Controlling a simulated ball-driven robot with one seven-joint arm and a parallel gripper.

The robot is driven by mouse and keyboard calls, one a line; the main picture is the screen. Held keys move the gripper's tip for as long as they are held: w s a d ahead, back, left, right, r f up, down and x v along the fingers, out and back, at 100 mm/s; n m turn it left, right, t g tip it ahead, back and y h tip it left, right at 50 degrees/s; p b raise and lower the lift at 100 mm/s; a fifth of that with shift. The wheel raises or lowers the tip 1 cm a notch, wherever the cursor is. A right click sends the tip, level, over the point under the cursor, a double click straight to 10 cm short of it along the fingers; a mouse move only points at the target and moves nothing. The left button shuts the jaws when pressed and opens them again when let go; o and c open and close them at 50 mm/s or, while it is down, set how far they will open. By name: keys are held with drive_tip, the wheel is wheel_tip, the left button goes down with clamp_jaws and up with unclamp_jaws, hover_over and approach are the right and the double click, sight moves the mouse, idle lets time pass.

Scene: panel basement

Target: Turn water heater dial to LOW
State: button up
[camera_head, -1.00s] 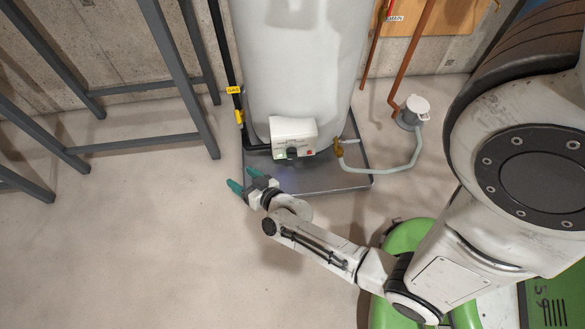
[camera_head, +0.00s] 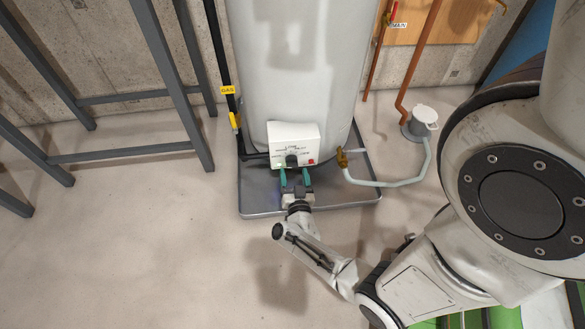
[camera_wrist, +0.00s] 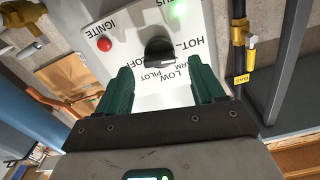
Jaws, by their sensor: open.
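The water heater (camera_head: 295,70) is a tall pale tank standing in a grey pan. A white control box (camera_head: 294,142) sits low on its front. The black dial (camera_head: 291,160) is on that box; in the wrist view the dial (camera_wrist: 159,51) is near top centre, with the words LOW, WARM, PILOT, OFF and HOT around it. My gripper (camera_head: 294,177) is just in front of the box, its teal fingers pointing at the dial. In the wrist view my gripper (camera_wrist: 160,85) is open, its fingers apart on either side below the dial, with nothing between them. Contact is not visible.
A red ignite button (camera_wrist: 104,45) is beside the dial. A black gas pipe with a yellow valve (camera_head: 235,120) runs left of the tank. A brass drain valve (camera_head: 342,158) with a hose is at right. A grey metal frame (camera_head: 170,85) stands at left.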

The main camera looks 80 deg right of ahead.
sight(293, 167)
drive_tip(key=shift+b+x, duration=0.5)
drive_tip(key=shift+x, duration=1.6)
drive_tip(key=c, duration=1)
